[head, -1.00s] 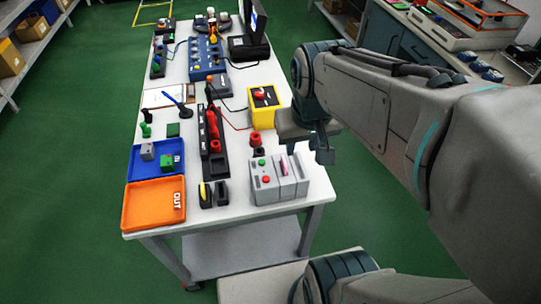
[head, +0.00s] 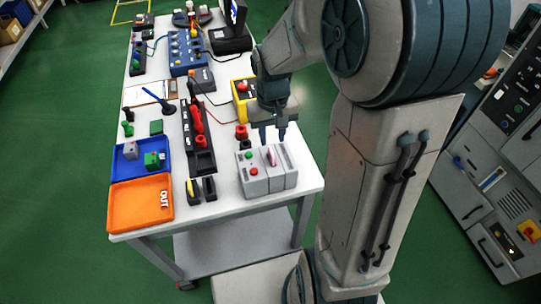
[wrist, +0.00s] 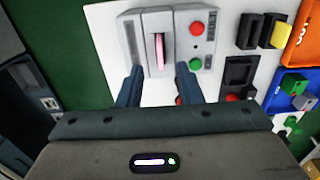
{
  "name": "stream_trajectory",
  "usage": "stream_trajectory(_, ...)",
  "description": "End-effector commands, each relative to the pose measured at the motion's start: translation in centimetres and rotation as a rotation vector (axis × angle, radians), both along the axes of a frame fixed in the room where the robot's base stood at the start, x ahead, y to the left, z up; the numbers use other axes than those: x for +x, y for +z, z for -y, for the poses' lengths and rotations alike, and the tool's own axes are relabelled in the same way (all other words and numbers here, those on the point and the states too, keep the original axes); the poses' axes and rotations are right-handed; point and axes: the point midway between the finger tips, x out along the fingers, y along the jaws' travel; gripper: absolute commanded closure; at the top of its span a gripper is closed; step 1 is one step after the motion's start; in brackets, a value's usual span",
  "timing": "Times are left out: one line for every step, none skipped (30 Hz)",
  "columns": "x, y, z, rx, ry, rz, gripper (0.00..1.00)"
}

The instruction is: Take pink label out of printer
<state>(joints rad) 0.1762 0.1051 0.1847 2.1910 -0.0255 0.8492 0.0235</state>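The printer (head: 257,182) is a grey box with a red and a green button, at the near right of the table. The pink label (head: 271,156) stands up from a slot in its top; it also shows in the wrist view (wrist: 159,50) as a thin pink strip. My gripper (head: 273,134) points down just above the printer. In the wrist view its two fingers (wrist: 158,72) are spread apart and empty, one on each side of the label's line, with the label ahead of the tips. I cannot tell the exact height above the label.
Left of the printer stand a small black holder with a yellow item (head: 192,189) and a black rack with red tools (head: 197,138). An orange OUT tray (head: 125,208) and a blue tray (head: 119,163) lie further left. A yellow box (head: 240,107) stands behind my gripper.

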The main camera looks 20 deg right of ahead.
Motion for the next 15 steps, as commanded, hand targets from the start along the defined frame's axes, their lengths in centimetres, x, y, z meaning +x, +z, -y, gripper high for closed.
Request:
stream_trajectory(0.0,-0.6,0.0,0.000,0.000,-0.002,0.67)
stream_trajectory(0.0,-0.9,0.0,0.000,0.000,-0.002,0.67)
stream_trajectory(0.0,-1.1,0.0,0.000,0.000,0.000,0.67)
stream_trajectory(0.0,-1.3,0.0,0.000,-0.001,0.001,0.67)
stream_trajectory(0.0,-1.4,0.0,0.000,-0.001,0.001,0.67)
stream_trajectory(0.0,-1.6,0.0,0.000,-0.001,0.000,0.67)
stream_trajectory(0.1,-1.7,0.0,0.000,-0.001,0.000,0.67)
stream_trajectory(0.1,-1.9,0.0,0.000,-0.001,-0.001,0.67)
stream_trajectory(0.2,-2.3,0.0,0.001,-0.002,-0.001,0.67)
stream_trajectory(0.3,-2.6,0.0,0.001,-0.001,-0.003,0.67)
stream_trajectory(0.4,-2.9,0.0,0.001,-0.001,-0.003,0.67)
stream_trajectory(0.6,-3.4,0.0,0.001,-0.001,-0.004,0.67)
stream_trajectory(0.7,-3.8,0.0,0.001,0.000,-0.003,0.67)
stream_trajectory(0.8,-4.1,0.0,0.000,0.000,-0.003,0.67)
stream_trajectory(0.9,-4.6,0.0,0.001,-0.001,-0.003,0.67)
